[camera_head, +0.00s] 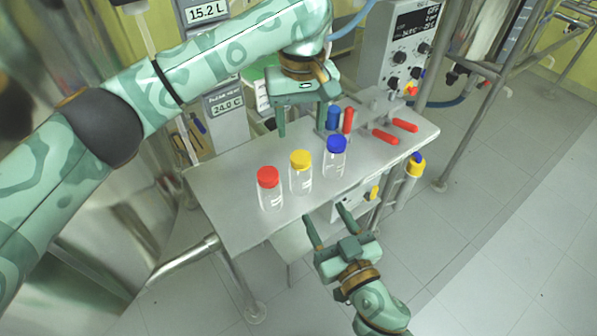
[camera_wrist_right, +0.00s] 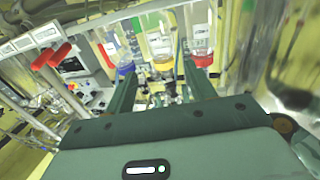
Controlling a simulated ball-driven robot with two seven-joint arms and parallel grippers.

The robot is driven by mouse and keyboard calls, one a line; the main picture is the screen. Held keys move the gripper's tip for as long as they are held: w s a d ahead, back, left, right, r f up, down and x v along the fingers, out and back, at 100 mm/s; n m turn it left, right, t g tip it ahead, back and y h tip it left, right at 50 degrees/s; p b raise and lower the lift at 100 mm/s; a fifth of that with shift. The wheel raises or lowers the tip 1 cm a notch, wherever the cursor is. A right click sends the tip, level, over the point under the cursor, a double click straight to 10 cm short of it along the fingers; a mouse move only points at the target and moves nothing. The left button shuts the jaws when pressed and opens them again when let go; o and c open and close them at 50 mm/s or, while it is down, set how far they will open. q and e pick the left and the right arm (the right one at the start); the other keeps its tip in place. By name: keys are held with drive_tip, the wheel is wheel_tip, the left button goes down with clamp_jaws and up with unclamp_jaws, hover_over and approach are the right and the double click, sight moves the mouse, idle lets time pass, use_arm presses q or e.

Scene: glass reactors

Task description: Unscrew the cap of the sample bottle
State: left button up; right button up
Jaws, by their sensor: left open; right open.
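Three clear bottles stand upright on a metal table (camera_head: 225,188). They are a red-capped bottle (camera_head: 270,196), a yellow-capped bottle (camera_head: 301,181) and a blue-capped bottle (camera_head: 335,164). All three caps are on; which one is the sample bottle I cannot tell. My left gripper (camera_head: 302,128) is open and empty, pointing down behind the yellow- and blue-capped bottles. My right gripper (camera_head: 324,214) is open and empty in front of the table edge, fingers toward the bottles. The right wrist view shows the red cap (camera_wrist_right: 203,60), yellow cap (camera_wrist_right: 162,66) and blue cap (camera_wrist_right: 125,68) upside down, beyond the fingers.
A metal fixture (camera_head: 374,104) with red handles (camera_head: 386,137) and a blue cylinder (camera_head: 333,117) stands on the table's right part. A control unit (camera_head: 405,45) with knobs is behind it. A metal post (camera_head: 464,130) rises at right. Floor in front is clear.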

sight(305, 180)
use_arm(q)
drive_tip(key=shift+w, duration=0.1)
use_arm(e)
drive_tip(key=x, duration=1.3)
drive_tip(key=shift+w+a, duration=0.1)
drive_tip(key=shift+w, duration=0.1)
